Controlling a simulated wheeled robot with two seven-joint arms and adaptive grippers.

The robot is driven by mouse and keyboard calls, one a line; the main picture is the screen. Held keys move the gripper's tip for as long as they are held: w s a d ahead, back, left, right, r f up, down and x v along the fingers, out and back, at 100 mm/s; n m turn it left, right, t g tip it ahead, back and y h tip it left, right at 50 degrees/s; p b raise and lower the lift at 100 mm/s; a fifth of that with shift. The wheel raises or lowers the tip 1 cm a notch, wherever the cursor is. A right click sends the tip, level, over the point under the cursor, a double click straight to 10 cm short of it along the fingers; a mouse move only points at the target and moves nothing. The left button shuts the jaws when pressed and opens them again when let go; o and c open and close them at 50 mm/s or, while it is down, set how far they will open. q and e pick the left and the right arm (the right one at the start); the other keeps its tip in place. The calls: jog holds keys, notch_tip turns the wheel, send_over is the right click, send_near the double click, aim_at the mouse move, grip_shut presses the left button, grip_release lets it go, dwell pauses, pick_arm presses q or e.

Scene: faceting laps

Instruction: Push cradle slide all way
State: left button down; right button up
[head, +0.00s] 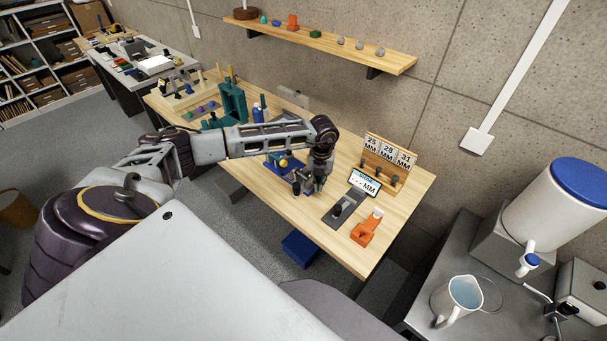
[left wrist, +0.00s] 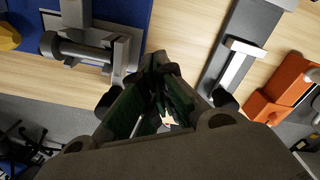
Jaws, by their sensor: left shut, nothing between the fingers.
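My left gripper (head: 318,186) reaches down over the wooden bench, with its fingers shut and empty; the closed fingers also show in the left wrist view (left wrist: 160,95). Left of it is a blue-based fixture with a yellow part (head: 283,163); its grey metal slide and bar (left wrist: 85,48) show in the left wrist view, beside the fingers. I cannot tell whether the fingers touch it. Right of the gripper lies a dark grey gauge rail (head: 345,205) with a pale crosspiece (left wrist: 238,62) and a display (head: 365,182). Which part is the cradle slide is not certain. My right gripper is out of view.
An orange holder (head: 364,232) stands near the bench's right front edge. A wooden rack with size cards (head: 388,160) stands behind the gauge. A green stand (head: 233,102) is farther left. A jug (head: 458,300) and water tank are at right.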

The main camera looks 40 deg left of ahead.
aim_at(303, 177)
pick_arm(q)
jog(key=shift+a, duration=0.2)
jog(key=shift+w+a, duration=0.1)
jog(key=shift+a, duration=0.7)
jog(key=shift+a+b, duration=0.35)
jog(key=shift+a, duration=0.65)
jog(key=shift+w+a, duration=0.1)
jog(key=shift+a, duration=0.8)
dwell(0.3)
jog(key=shift+w+a+b, duration=0.1)
jog(key=shift+a+b, duration=0.25)
jog(key=shift+a, duration=1.55)
jog(key=shift+d, duration=0.15)
dwell(0.4)
jog(key=shift+d+f, duration=0.15)
jog(key=shift+d, duration=0.6)
